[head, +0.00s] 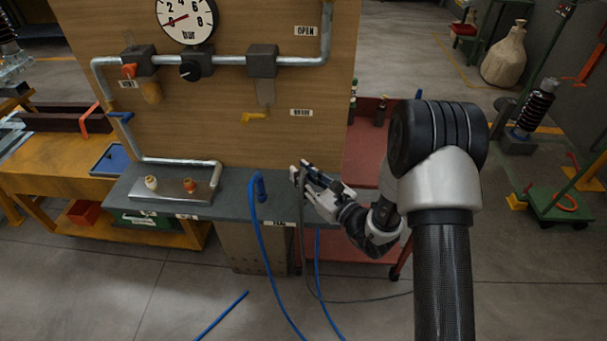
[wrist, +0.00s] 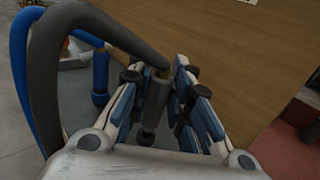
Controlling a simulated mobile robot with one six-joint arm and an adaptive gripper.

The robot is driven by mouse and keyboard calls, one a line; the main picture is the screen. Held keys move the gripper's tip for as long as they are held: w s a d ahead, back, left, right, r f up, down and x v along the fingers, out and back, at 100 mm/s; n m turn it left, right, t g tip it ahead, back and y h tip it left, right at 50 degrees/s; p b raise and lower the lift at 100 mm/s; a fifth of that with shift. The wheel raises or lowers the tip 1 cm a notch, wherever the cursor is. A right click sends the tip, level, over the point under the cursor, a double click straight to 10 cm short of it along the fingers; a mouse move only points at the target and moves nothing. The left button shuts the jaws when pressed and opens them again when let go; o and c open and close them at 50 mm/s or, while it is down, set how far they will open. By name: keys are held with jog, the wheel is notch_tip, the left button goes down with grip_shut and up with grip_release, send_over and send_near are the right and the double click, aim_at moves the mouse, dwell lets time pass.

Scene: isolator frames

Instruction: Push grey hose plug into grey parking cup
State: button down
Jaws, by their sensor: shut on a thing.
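My gripper (head: 301,172) is over the right part of the grey bench, in front of the wooden panel. In the wrist view my gripper (wrist: 167,76) is shut on the grey hose plug (wrist: 184,88). The grey hose (wrist: 85,16) arcs from the plug over to the left, close to the camera. In the head view the grey hose (head: 309,274) hangs from my gripper to the floor. The grey parking cup cannot be made out in either view; my gripper and the plug cover the bench there. I cannot tell whether the plug touches a cup.
A blue hose (head: 271,285) stands on the bench (head: 228,184) left of my gripper, its blue end (wrist: 100,78) near in the wrist view. The wooden panel (head: 230,120) rises behind. A red cart (head: 369,150) stands at the right.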

jog(key=shift+f+b, duration=0.95)
jog(key=shift+f, duration=0.25)
jog(key=c, duration=1.4)
grip_release()
jog(key=shift+s+d, duration=0.1)
jog(key=v, duration=1.1)
jog(key=shift+s+d, duration=0.25)
jog(key=shift+s, duration=0.05)
jog(key=shift+r, duration=0.1)
